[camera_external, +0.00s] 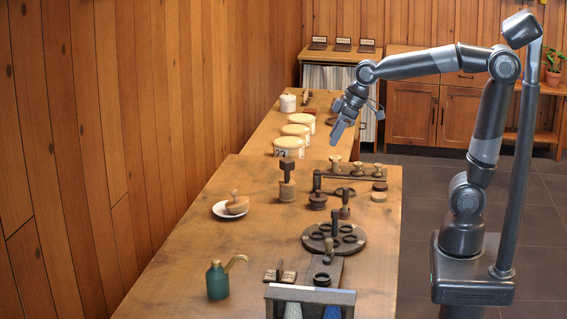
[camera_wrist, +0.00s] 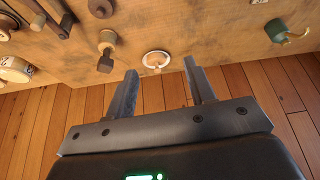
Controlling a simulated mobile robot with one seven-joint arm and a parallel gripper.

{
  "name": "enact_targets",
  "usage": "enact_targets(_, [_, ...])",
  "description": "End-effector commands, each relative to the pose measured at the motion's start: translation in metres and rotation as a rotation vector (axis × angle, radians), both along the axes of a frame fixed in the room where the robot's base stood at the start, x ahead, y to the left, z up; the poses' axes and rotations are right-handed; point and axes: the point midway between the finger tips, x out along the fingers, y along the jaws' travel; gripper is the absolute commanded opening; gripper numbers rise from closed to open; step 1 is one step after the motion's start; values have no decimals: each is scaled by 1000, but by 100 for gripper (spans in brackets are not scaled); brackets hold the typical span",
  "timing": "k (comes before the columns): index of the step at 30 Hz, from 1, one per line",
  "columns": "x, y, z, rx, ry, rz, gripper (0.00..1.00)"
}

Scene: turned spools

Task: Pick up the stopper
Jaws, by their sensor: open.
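My gripper (camera_external: 341,132) is open and empty, high above the table and apart from everything. In the wrist view its two fingers (camera_wrist: 160,68) point toward the table edge. A white saucer (camera_wrist: 146,60) with a wooden top-shaped piece (camera_wrist: 157,59) appears just beyond the fingertips.
The top-shaped piece (camera_external: 237,205) tilts on its saucer left of the holder. A green spouted bottle (camera_external: 217,281) stands at front left. A round dark tray (camera_external: 318,246) and a peg rack (camera_external: 345,172) lie to the right. Bare table surrounds the saucer.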

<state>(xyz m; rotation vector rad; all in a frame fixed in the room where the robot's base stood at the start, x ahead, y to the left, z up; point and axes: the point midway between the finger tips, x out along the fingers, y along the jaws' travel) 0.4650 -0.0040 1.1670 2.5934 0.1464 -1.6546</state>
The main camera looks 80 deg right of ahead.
Motion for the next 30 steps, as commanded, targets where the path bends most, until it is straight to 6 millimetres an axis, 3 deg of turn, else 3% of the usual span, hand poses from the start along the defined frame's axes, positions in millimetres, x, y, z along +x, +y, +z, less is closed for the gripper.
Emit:
enact_targets(1, [20,-2,-3,2,10,8,50])
enact_targets(8, [103,-11,-17,11,29,56,50])
enact_targets(18, [219,-32,-73,33,49,124,50])
enact_targets(24, [266,-44,-109,46,54,153,50])
enact_targets(30, [285,-48,-126,52,53,166,50])
